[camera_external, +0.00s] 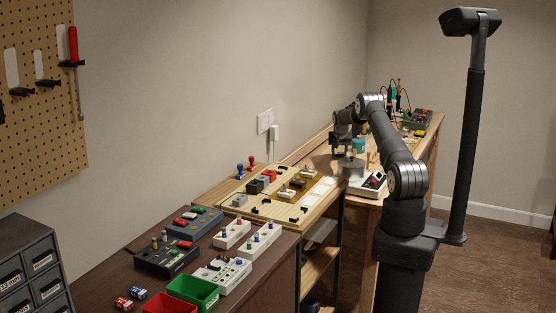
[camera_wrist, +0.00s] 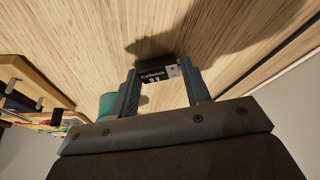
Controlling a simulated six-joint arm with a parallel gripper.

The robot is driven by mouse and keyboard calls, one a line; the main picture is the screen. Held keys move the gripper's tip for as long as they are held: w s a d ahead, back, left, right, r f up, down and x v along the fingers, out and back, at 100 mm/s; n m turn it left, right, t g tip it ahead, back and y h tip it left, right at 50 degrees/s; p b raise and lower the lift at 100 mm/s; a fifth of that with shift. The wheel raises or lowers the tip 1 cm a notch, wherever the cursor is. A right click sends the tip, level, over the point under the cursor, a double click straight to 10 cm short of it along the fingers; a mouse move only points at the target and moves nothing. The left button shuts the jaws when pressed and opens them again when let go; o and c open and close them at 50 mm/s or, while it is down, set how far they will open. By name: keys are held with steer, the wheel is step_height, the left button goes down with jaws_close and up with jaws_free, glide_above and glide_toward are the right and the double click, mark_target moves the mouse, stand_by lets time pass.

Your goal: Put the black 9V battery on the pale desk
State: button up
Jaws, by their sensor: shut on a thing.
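A black 9V battery (camera_wrist: 156,73) with white lettering sits between the fingertips of my gripper (camera_wrist: 158,78) in the wrist view. My gripper is shut on it. Behind it lies a pale, striped wood desktop (camera_wrist: 75,40), with a dark shadow beside the battery. I cannot tell whether the battery touches the wood. In the external view my gripper (camera_external: 347,164) is low over the near end of the far wooden desk (camera_external: 312,152). The battery cannot be made out there.
A teal cup (camera_external: 358,144) stands close to my gripper; it also shows in the wrist view (camera_wrist: 107,103). A white box of parts (camera_external: 369,184) is at the desk's near edge. Soldering tools (camera_external: 396,98) stand farther back.

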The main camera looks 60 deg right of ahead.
steer(key=shift+f, duration=0.1)
steer(key=o, duration=1)
steer(key=v, duration=1.2)
